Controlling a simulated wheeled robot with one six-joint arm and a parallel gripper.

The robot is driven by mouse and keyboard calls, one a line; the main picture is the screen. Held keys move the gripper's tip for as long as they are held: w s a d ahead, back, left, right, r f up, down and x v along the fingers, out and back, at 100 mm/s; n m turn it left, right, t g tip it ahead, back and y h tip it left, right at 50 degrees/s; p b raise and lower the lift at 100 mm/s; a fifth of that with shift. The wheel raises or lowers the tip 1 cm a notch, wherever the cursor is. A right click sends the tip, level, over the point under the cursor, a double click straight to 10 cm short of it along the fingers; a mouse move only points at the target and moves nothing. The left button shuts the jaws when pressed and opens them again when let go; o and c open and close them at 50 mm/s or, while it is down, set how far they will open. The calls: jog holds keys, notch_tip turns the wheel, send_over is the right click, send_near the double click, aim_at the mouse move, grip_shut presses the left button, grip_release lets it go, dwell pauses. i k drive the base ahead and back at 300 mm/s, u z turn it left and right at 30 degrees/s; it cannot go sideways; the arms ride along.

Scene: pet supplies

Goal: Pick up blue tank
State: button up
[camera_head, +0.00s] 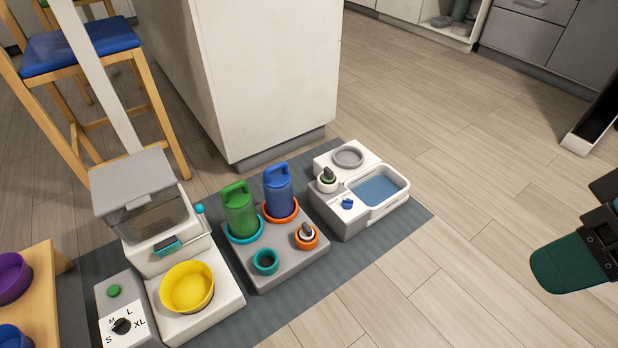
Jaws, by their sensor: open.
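The blue tank (279,190) is a bottle-like container with a handle on top. It stands upright in an orange ring (280,212) at the back right of a grey base (278,268). A green tank (239,212) of the same shape stands to its left in a teal ring. My gripper (568,263) shows at the right edge as a dark green finger part on a black mount. It is open and well apart from the blue tank, over the wood floor. Part of it is cut off by the frame.
A water unit (338,222) with a blue basin stands right of the tanks. A feeder (148,247) with a yellow bowl (187,287) stands left. All rest on a grey mat (345,288). A white cabinet (262,75) rises behind. Floor between mat and gripper is clear.

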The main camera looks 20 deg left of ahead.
aim_at(277, 180)
jog(key=u, duration=0.1)
jog(key=i, duration=0.7)
jog(key=u, duration=1)
jog(key=i, duration=0.6)
jog(key=u, duration=0.75)
